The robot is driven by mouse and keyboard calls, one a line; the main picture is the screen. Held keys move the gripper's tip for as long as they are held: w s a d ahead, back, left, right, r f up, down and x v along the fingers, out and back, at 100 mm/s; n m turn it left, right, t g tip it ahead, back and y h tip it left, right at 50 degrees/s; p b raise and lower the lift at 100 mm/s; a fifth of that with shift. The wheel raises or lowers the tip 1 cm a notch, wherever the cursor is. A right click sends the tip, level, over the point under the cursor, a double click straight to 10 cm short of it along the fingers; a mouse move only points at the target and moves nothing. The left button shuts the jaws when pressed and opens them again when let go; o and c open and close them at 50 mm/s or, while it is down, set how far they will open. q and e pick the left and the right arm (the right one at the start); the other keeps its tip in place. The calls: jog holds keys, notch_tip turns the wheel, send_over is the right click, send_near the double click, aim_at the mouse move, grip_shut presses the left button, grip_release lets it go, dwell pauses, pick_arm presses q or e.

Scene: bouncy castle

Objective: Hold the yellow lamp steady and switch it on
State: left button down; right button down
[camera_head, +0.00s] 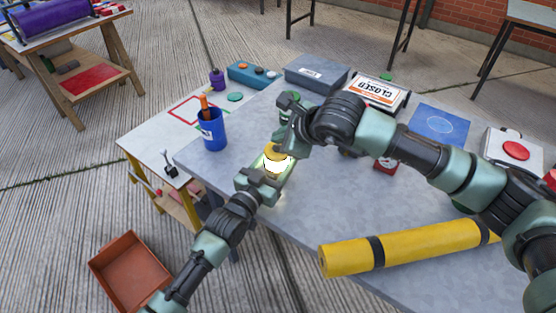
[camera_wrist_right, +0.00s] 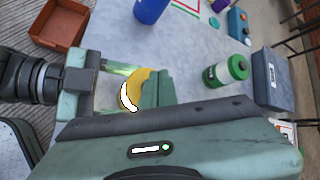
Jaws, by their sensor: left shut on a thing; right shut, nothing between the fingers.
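The yellow lamp (camera_head: 277,161) stands on the grey table with a bright white glowing band below its yellow top. In the right wrist view the lamp (camera_wrist_right: 143,76) also glows. My left gripper (camera_head: 270,178) is shut on the lamp from the lower left, with a finger along each side. My right gripper (camera_head: 283,144) is shut and empty just over the lamp's top; its fingers (camera_wrist_right: 159,90) partly cover the lamp in the wrist view. I cannot tell whether they touch the top.
A blue cup (camera_head: 212,132) stands at the table's left edge. A green-and-white bottle (camera_wrist_right: 227,72) stands behind the lamp. A yellow roll (camera_head: 400,248) lies along the front.

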jog(key=shift+r, duration=2.95)
pick_arm(q)
jog(key=shift+c, duration=1.8)
grip_release()
jog(key=v, duration=1.2)
